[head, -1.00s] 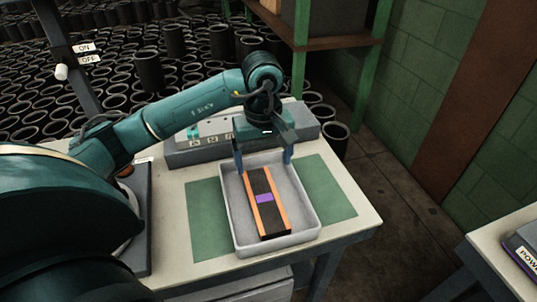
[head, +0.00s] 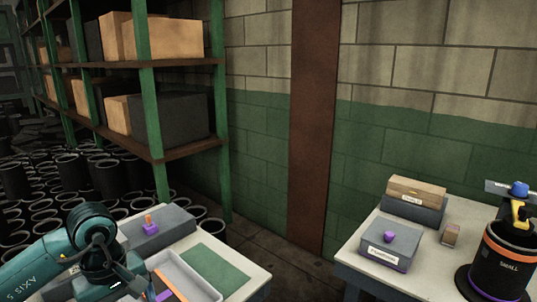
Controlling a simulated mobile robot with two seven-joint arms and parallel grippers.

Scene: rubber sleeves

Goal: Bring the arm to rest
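My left arm comes in at the lower left of the head view, teal with a dark wrist joint. My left gripper (head: 115,288) is at the bottom edge, just left of the pale tray (head: 203,279). Its fingers are mostly cut off by the frame, so I cannot tell whether it is open or shut. Part of an orange-edged dark block (head: 170,286) shows in the tray; the rest is out of frame. My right gripper is not in view.
On the right table are a purple-knobbed box (head: 388,250), a wooden-topped block (head: 416,190), and a dark cylinder (head: 503,262). Green shelving (head: 150,90) stands behind.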

